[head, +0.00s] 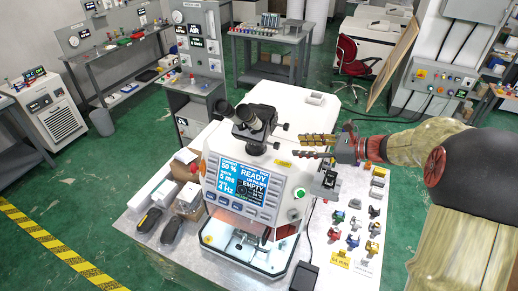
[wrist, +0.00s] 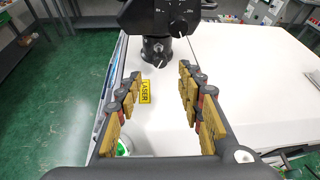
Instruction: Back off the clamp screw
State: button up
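The white machine (head: 262,160) stands on the table with a black binocular microscope (head: 252,122) on top. Small dark screws with knobs stick out to the right of the microscope mount, an upper one (head: 284,126) and a lower one (head: 276,146). The wrist view shows a round knob (wrist: 178,28) on the black head and a small screw (wrist: 160,63) on the collar below. I cannot tell for sure which is the clamp screw. My gripper (head: 297,146) is open and empty, to the right of the mount. Its yellow-padded fingers (wrist: 160,82) are wide apart, short of the collar.
A yellow LASER label (wrist: 145,91) lies on the white top. The machine's screen (head: 243,182) reads READY and EMPTY. Several small coloured parts (head: 353,240) stand on the table at the right.

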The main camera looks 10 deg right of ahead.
aim_at(279, 146)
jog(key=shift+w+a+f, duration=0.1)
jog(key=shift+w+a, duration=0.1)
jog(key=shift+a, duration=0.15)
jog(key=p+x, duration=0.1)
jog(key=x, duration=0.6)
jog(key=shift+f, duration=0.1)
jog(key=shift+c, duration=0.9)
jog(key=c, duration=0.8)
grip_shut()
